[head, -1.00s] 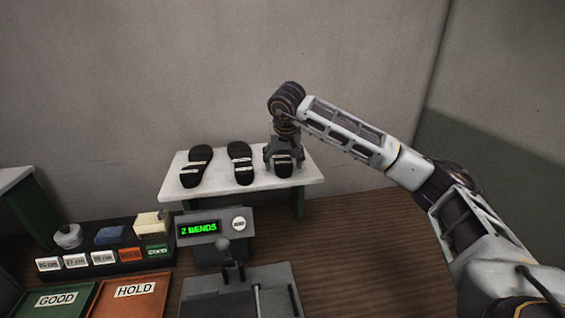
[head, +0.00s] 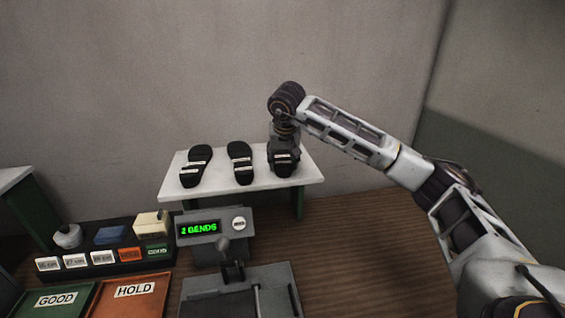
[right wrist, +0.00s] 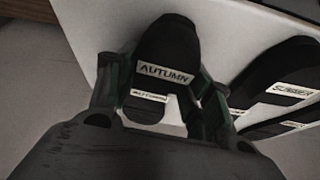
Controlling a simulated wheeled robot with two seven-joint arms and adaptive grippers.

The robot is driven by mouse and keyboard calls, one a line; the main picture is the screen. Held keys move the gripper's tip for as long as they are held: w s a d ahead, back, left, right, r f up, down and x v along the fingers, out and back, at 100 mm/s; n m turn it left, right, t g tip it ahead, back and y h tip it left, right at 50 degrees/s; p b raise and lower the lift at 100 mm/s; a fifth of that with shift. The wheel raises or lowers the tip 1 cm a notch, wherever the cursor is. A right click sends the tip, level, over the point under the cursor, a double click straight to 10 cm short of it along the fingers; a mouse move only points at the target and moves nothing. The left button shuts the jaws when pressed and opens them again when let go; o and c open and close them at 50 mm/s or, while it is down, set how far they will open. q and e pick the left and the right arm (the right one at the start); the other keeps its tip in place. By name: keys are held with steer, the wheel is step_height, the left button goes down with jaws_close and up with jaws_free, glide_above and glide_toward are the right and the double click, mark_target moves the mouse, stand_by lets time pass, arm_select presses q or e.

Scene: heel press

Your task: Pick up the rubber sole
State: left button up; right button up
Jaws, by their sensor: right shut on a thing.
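Three black rubber soles lie on a white shelf table (head: 222,184) in the head view. The left sole (head: 196,165) and the middle sole (head: 240,162) lie apart from my gripper. My right gripper (head: 283,152) reaches down onto the right sole (head: 284,168) and is shut on it across its middle. In the right wrist view this sole (right wrist: 166,45) bears a label reading AUTUMN, and the gripper fingers are at both its sides. A neighbouring sole (right wrist: 278,75) there is labelled SUMMER. Part of the held sole is hidden by the gripper. My left gripper is not in view.
A grey press (head: 240,292) with a green display (head: 198,228) stands in front of the table. At left are a green GOOD tray (head: 50,312), an orange HOLD tray (head: 163,290) and a dark rack (head: 104,270) with labelled blocks. The wooden surface at right is clear.

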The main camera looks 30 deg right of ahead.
steer(key=shift+r, duration=0.15)
step_height(320, 180, up, 10)
steer(key=b, duration=0.1)
stand_by(0.7)
steer(key=shift+f, duration=0.2)
stand_by(0.4)
